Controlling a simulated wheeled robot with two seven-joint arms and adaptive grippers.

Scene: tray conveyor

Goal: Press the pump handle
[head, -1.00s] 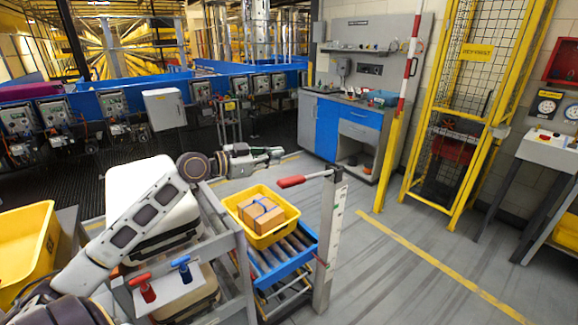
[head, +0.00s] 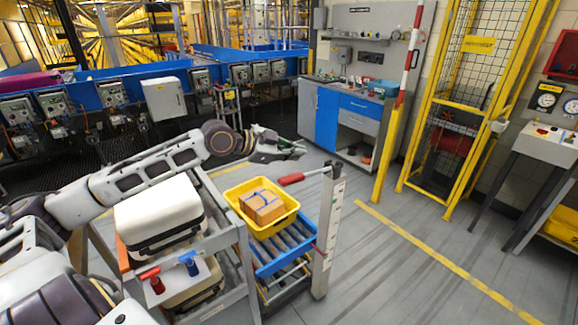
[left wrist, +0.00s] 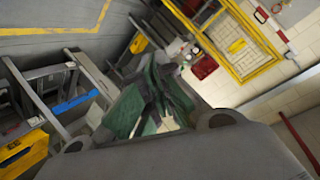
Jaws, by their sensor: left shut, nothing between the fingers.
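The pump handle (head: 291,179) is a lever with a red grip, sticking out to the left from the top of a light grey post (head: 330,232). It looks about level. My left gripper (head: 297,148) is shut and empty. In the head view it shows just above the red grip, pointing right, with floor visible between them; I see no contact. In the left wrist view the dark and green fingers (left wrist: 155,100) fill the middle. I cannot make out the red grip there. My right gripper is not in view.
A yellow tote (head: 235,195) with a cardboard box (head: 262,206) stands on a blue-sided roller unit (head: 285,250) left of the post. A white case (head: 158,212) sits on a grey frame under my left arm. The floor right of the post is clear.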

